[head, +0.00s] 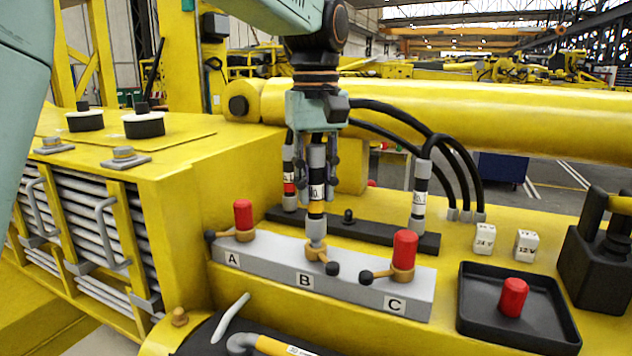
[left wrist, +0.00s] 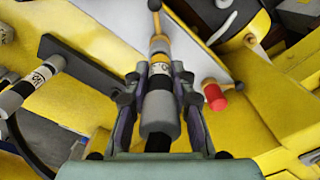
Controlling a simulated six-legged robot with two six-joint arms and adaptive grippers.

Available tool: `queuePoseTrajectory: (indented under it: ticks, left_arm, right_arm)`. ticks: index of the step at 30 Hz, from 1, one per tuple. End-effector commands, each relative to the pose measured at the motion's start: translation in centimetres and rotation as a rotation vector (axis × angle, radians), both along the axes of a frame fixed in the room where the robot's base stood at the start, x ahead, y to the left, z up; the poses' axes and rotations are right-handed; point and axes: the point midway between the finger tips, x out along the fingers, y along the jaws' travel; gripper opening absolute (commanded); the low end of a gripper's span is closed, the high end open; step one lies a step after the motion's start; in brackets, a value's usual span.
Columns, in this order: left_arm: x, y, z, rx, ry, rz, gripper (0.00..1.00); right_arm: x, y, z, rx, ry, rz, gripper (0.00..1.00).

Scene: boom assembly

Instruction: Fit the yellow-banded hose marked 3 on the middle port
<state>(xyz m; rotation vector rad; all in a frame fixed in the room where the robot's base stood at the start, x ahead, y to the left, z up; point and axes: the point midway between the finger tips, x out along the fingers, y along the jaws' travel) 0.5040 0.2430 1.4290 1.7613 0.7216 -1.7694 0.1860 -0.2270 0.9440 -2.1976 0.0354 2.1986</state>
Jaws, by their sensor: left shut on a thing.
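My left gripper (head: 317,182) is shut on an upright hose (head: 317,209) with a grey and black end and a white label; its number is not readable. In the left wrist view the hose (left wrist: 159,112) lies between the fingers (left wrist: 160,78), with a yellow band towards its tip. The hose's grey tip is at the brass fitting of the middle port (head: 322,254), marked B, on the grey block (head: 262,262). Tip and fitting appear to meet; I cannot tell how far it is seated. The port's black-knobbed lever points right in the head view. My right gripper is not in view.
Red caps cover port A (head: 243,218) and port C (head: 404,252). A red-banded hose (head: 289,188) and another hose (head: 418,207) stand on the black rack (head: 371,231) behind. A black tray (head: 476,319) at right holds a loose red cap (head: 513,297).

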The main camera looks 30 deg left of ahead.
Motion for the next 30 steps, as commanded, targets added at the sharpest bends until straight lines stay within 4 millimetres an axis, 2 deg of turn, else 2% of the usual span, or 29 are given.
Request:
queuePoseTrajectory:
  ticks: [26, 27, 30]
  left_arm:
    - [0.0, 0.0, -1.5, 0.000, -0.001, 0.000, 0.00]
    - [0.0, 0.0, -1.5, 0.000, -0.001, 0.000, 0.27]
    - [0.0, 0.0, -1.4, 0.000, -0.001, 0.000, 0.36]
  right_arm:
    - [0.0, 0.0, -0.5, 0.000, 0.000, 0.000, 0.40]
    - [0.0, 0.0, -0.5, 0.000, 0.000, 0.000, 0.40]
    - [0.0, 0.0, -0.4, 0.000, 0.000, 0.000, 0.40]
